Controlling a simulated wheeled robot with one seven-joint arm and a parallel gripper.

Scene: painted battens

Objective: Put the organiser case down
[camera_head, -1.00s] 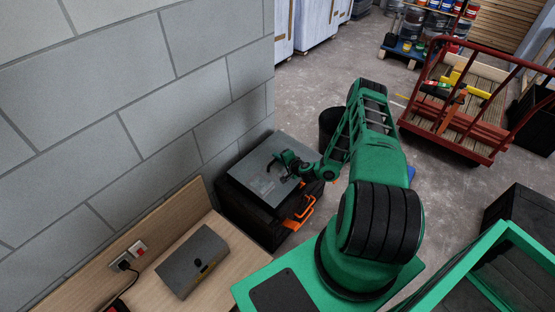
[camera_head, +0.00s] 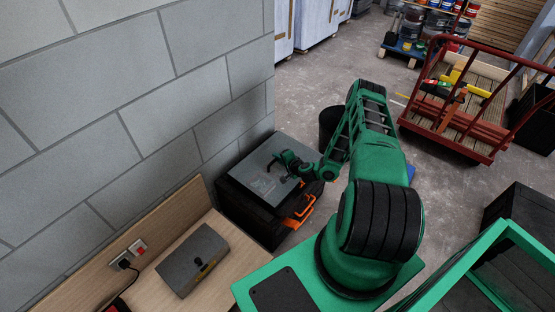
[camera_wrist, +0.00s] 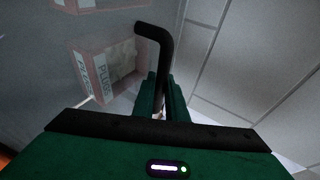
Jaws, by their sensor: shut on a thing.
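The organiser case (camera_head: 262,172) is a flat, grey, see-through-lidded case. It lies level over a black box with orange parts (camera_head: 298,212), against the block wall. Whether it rests fully on that box or hangs just above it, I cannot tell. My gripper (camera_head: 287,166) is over the case's right part. In the wrist view my gripper (camera_wrist: 160,95) is shut on the black bent handle (camera_wrist: 160,38). Through the clear lid (camera_wrist: 40,60) a carton marked PLUGS (camera_wrist: 105,70) shows. The jaws hide part of the handle.
A wooden bench (camera_head: 150,284) with a dark grey box (camera_head: 193,261) stands in front, near a wall socket (camera_head: 130,254). A dark round bin (camera_head: 330,126) stands behind the case. A red trolley (camera_head: 450,135) is at the right. Concrete floor between is clear.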

